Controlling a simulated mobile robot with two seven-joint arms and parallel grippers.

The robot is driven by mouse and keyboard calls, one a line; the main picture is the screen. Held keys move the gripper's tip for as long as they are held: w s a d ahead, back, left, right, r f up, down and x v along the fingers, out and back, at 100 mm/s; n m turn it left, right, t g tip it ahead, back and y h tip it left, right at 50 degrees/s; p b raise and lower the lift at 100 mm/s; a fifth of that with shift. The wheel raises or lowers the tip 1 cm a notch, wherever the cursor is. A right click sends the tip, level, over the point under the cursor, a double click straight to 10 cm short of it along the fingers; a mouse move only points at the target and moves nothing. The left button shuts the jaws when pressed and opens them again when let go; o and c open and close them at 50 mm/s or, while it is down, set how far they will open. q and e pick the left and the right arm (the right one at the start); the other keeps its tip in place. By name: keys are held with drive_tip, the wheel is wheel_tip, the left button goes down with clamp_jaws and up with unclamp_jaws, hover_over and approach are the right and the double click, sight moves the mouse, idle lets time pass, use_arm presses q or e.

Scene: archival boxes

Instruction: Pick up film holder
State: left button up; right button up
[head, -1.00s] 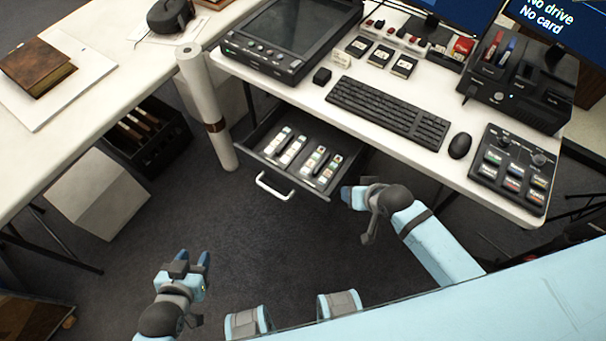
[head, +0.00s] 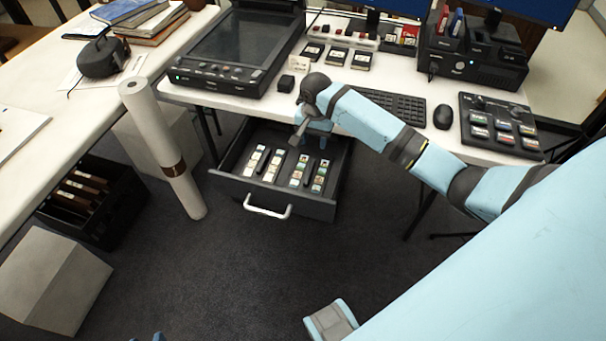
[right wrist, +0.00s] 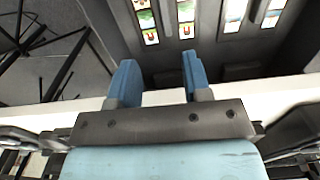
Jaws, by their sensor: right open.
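Several film holders, narrow strips with small coloured frames, lie in the open drawer (head: 228,180) under the desk; one is the film holder (head: 300,170) right of the middle. Film holder ends also show at the top of the right wrist view (right wrist: 147,22). My right gripper (head: 316,141) is over the back right part of the drawer, partly hidden by its own wrist. In the right wrist view its two blue fingers (right wrist: 159,72) are apart with nothing between them. Only a blue tip of my left gripper (head: 159,337) shows at the bottom edge.
The white desk (head: 205,96) overhangs the drawer's back and carries a scanner (head: 240,50), keyboard (head: 405,106) and mouse (head: 443,117). A tall white roll (head: 150,125) stands left of the drawer. The floor in front of the drawer is clear.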

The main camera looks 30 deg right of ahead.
drive_tip(key=b, duration=0.2)
hover_over(311, 167)
drive_tip(key=f, duration=0.7)
drive_tip(key=shift+s+d+f, duration=0.1)
drive_tip(key=shift+s+f, duration=0.2)
drive_tip(key=shift+s, duration=0.1)
drive_tip(key=f, duration=0.1)
drive_tip(key=f+b, duration=0.1)
drive_tip(key=f, duration=0.1)
drive_tip(key=w+f, duration=0.1)
drive_tip(key=f, duration=0.1)
drive_tip(key=shift+s, duration=0.1)
clamp_jaws()
